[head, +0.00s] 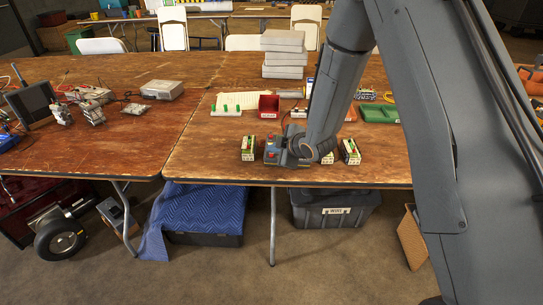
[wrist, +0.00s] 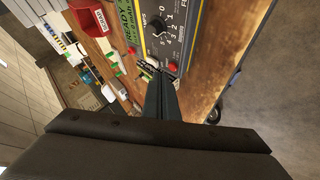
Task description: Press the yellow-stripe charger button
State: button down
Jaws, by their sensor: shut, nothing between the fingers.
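In the wrist view a dark charger panel (wrist: 168,38) fills the top middle, with a numbered dial, a yellow edge stripe (wrist: 192,36) and a red button (wrist: 173,67). My shut, empty gripper fingers also show in the wrist view (wrist: 156,76), beside that button. Whether they touch the panel is unclear.
Behind the row are a red bin (head: 269,106), a white rack with green pieces (head: 227,109), a green tray (head: 378,113) and stacked grey cases (head: 284,54). Electronics lie on the left table. The table's front edge is close to the chargers.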

jog(key=shift+f, duration=0.15)
jog(key=shift+w+f+b, duration=0.1)
jog(key=shift+f+b, duration=0.2)
jog(key=shift+b, duration=0.05)
jog(key=shift+f, duration=0.35)
dwell(0.7)
jog(key=shift+r, duration=0.8)
jog(key=shift+p, duration=0.3)
jog(key=r+p, duration=0.1)
jog(key=r, duration=0.1)
jog(key=s+r+p, duration=0.1)
jog(key=r+p, duration=0.1)
jog(key=shift+r, duration=0.4)
dwell(0.6)
